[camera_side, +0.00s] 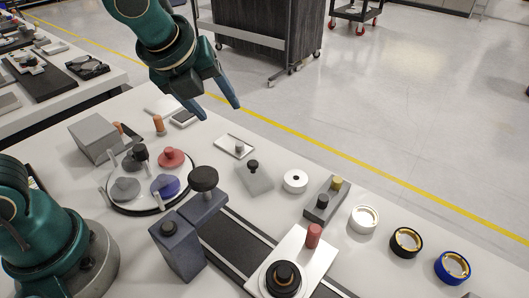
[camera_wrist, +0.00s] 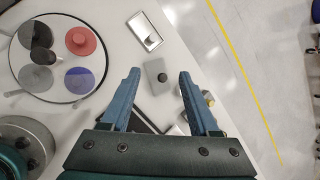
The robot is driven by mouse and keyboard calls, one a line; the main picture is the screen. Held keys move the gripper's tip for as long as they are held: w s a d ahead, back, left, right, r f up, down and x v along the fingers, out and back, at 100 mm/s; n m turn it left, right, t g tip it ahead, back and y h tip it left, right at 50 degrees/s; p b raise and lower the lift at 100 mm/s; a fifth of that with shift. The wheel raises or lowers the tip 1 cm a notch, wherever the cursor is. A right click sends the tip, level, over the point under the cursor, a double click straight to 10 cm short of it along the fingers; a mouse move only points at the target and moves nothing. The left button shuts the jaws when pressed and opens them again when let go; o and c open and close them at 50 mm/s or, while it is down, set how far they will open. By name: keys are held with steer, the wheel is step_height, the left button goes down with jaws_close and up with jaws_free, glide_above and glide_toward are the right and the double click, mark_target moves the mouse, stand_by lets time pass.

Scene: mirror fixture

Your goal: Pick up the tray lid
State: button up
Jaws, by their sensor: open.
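A grey square plate with a black knob (camera_side: 259,184), which looks like the tray lid, lies flat on the white table near the middle. It also shows in the wrist view (camera_wrist: 152,70), between my fingers in the picture. A small shallow rectangular tray (camera_side: 226,142) with a small grey piece in it lies just behind the lid; it is at the top in the wrist view (camera_wrist: 153,41). My gripper (camera_side: 220,112) is open and empty, raised above the table's far edge in the side view, apart from the lid. In the wrist view my gripper (camera_wrist: 159,73) has its fingers spread.
A round plate with grey, red and blue knobbed discs (camera_side: 149,210) stands left of the lid. A dark post with a round black top (camera_side: 203,180) rises near it.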

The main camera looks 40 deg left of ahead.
step_height(320, 180, down, 4)
steer(key=w+d+m, duration=0.3)
steer(key=m, duration=0.1)
steer(key=m+g, duration=0.1)
steer(key=g, duration=0.1)
glide_above(252, 163)
steer(key=s, duration=0.2)
steer(key=f, duration=0.3)
steer(key=d+f, duration=0.1)
steer(key=f, duration=0.1)
steer(key=shift+f, duration=0.15)
steer(key=shift+x, duration=2.3)
steer(key=shift+a, duration=0.15)
jaws_close()
